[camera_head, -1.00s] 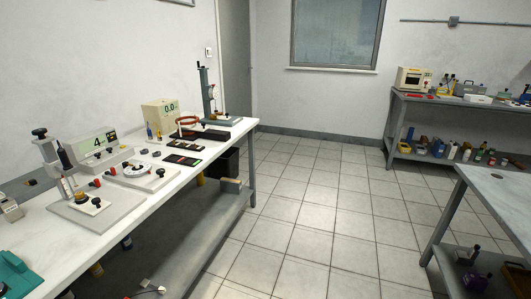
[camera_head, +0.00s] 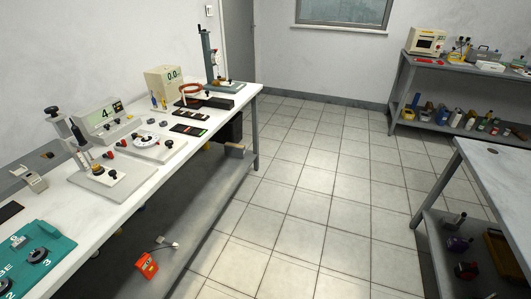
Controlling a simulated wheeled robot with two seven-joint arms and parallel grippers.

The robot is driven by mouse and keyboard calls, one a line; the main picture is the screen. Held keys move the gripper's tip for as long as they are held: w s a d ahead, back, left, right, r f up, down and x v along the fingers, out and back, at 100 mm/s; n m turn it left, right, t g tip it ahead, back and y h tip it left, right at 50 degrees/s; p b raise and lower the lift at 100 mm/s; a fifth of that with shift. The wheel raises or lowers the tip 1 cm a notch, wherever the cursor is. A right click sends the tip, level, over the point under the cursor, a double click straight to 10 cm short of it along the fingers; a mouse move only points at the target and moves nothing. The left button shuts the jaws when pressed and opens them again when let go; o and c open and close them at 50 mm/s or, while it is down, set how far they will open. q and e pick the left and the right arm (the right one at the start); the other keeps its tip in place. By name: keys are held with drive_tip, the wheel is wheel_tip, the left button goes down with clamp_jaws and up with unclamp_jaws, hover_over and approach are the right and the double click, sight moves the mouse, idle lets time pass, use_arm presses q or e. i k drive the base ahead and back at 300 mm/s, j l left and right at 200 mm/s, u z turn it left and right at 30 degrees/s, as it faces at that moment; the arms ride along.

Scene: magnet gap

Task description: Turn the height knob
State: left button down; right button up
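Two stands with upright columns are on the long white bench (camera_head: 190,135) at the left. The far stand (camera_head: 208,58) has a taller grey column with a dark knob (camera_head: 203,30) on top. I cannot tell which of these is the height knob. Neither of my grippers shows in the view.
A grey table (camera_head: 490,180) stands right. The tiled floor (camera_head: 300,190) between is clear.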

sight(52, 111)
drive_tip(key=u, duration=1.45)
